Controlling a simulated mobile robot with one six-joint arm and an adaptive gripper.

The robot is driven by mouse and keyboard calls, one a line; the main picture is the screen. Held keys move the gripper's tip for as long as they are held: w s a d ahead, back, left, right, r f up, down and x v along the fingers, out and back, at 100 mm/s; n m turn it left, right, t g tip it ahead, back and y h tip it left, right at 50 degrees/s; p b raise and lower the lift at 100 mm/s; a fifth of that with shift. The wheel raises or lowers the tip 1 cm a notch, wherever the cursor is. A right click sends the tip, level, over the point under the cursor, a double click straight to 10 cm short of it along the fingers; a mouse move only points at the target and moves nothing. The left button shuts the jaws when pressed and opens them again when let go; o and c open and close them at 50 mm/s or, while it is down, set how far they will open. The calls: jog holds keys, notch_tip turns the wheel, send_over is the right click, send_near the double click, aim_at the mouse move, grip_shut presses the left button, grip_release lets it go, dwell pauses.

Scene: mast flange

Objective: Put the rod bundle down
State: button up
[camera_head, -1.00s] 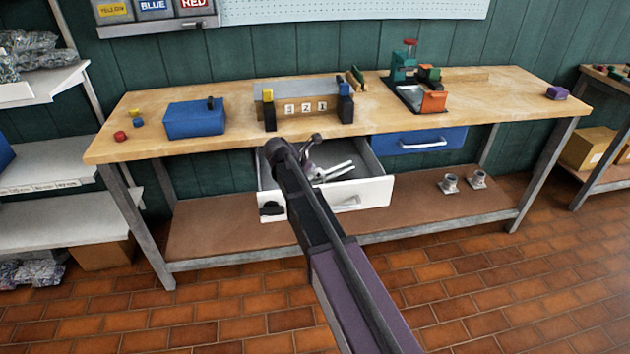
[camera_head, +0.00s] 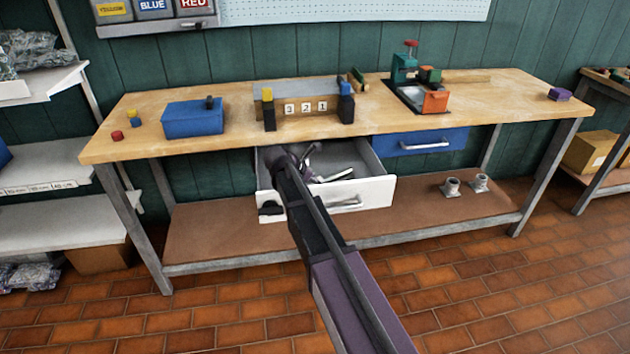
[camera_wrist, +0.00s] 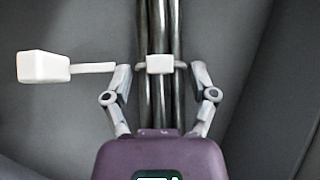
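The rod bundle (camera_wrist: 161,110) is several dark grey rods side by side, running up the wrist view from behind the gripper body. A pale band with a white block crosses it between the fingertips. My gripper (camera_wrist: 161,69) has one finger on each side of the bundle at this band and looks shut on it. A white block on a thin bar (camera_wrist: 42,67) sticks out to the left at the same height. In the head view my gripper is at the open white drawer (camera_head: 377,190); my arm hides most of the bundle there.
Grey drawer walls surround the gripper in the wrist view. The workbench (camera_head: 225,147) above carries a blue box (camera_head: 193,121), a numbered block holder (camera_head: 305,128) and a green and orange fixture (camera_head: 436,101). A closed blue drawer (camera_head: 420,145) is to the right. Two metal flanges (camera_head: 451,188) stand on the lower shelf.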

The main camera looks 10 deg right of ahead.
jog(key=o, duration=0.3)
jog(key=shift+r, duration=0.15)
jog(key=p+v, duration=0.7)
jog(key=v, duration=0.3)
jog(key=shift+d, duration=0.15)
jog(key=shift+p+v, duration=0.9)
jog(key=shift+v, duration=0.25)
